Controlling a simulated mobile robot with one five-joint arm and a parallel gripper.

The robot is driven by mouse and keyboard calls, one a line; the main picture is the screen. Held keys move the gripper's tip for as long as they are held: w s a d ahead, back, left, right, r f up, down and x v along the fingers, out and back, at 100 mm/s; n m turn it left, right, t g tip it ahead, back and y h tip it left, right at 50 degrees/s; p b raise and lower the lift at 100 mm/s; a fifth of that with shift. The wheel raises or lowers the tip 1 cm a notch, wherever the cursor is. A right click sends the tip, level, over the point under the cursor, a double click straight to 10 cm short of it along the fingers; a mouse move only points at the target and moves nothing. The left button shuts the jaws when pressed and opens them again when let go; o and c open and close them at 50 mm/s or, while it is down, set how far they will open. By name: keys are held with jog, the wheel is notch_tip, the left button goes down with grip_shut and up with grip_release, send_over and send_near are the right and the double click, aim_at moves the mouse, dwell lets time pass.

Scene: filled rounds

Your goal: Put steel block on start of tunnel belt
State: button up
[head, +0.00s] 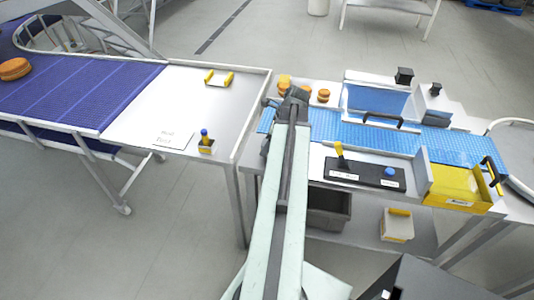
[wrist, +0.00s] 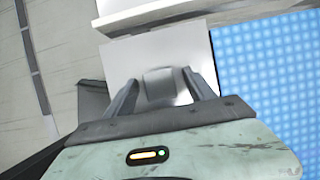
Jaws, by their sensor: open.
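My gripper (wrist: 160,88) is open, with one finger on each side of a grey, shiny steel block (wrist: 158,84) in the wrist view. The block is on or just above a pale plate beside the blue belt (wrist: 265,80); I cannot tell if the fingers touch it. In the head view my gripper (head: 294,95) is over the left end of the blue tunnel belt (head: 325,124), and my arm hides the block. The tunnel (head: 375,98), with white frame and blue panel, stands over the belt further right.
Orange rounds (head: 323,95) lie behind the belt's left end. A black control panel (head: 365,175) with a yellow lever and blue button is in front. A yellow bin (head: 458,186) is at the right. A steel table (head: 215,105) and purple conveyor (head: 80,90) are left.

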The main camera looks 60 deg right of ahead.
jog(key=shift+w+f, duration=0.1)
jog(key=shift+f, duration=0.05)
grip_shut()
jog(key=shift+p, duration=0.3)
